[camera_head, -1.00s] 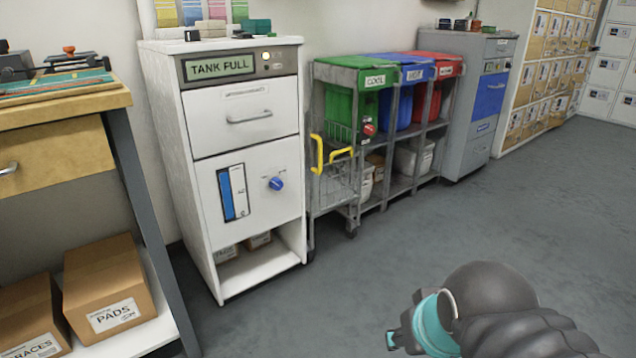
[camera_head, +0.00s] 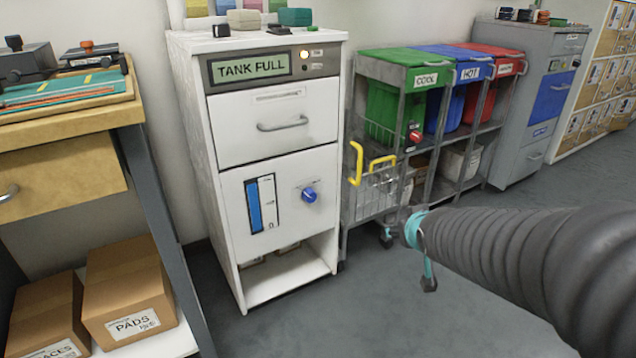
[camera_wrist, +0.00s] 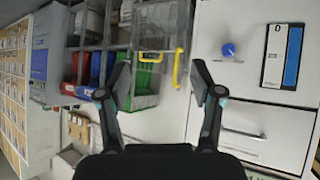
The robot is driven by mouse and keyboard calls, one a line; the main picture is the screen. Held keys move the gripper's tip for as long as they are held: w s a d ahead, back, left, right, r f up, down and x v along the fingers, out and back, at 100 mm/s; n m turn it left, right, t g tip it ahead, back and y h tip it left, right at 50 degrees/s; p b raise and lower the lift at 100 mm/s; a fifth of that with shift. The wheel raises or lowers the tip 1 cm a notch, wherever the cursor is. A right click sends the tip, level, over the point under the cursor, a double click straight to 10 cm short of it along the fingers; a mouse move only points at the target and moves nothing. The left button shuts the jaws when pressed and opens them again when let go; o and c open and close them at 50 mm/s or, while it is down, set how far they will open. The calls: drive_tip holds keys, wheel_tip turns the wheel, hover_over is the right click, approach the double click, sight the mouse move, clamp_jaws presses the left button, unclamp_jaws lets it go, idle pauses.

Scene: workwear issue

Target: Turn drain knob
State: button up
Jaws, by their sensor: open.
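The blue drain knob (camera_head: 309,195) sits on the lower front panel of the white cabinet (camera_head: 286,163), right of a blue level gauge (camera_head: 262,204). The display above reads TANK FULL. The wrist view is turned over; there the knob (camera_wrist: 229,50) lies at the upper right, beyond and to the right of the fingers. My gripper (camera_wrist: 160,82) is open and empty, its two dark fingers spread, apart from the knob. In the head view my arm reaches in from the right, with its end in front of the cart; the fingers are mostly hidden there.
A wire cart with yellow handles (camera_head: 357,163) stands right beside the cabinet. Green, blue and red bins (camera_head: 401,56) sit in a rack behind it. A workbench (camera_head: 66,121) with boxes below is at the left. The floor (camera_head: 330,310) in front is clear.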

drive_tip(key=w+a+f+n+t+y+p, duration=0.2)
drive_tip(key=w+a, duration=0.2)
drive_tip(key=w, duration=0.5)
drive_tip(key=n+t+y+p, duration=0.3)
drive_tip(key=y+p, duration=0.1)
drive_tip(key=y, duration=0.4)
approach(312, 198)
drive_tip(key=x, duration=0.9)
drive_tip(key=shift+a, duration=0.1)
drive_tip(key=shift+m, duration=0.3)
drive_tip(key=c, duration=1.1)
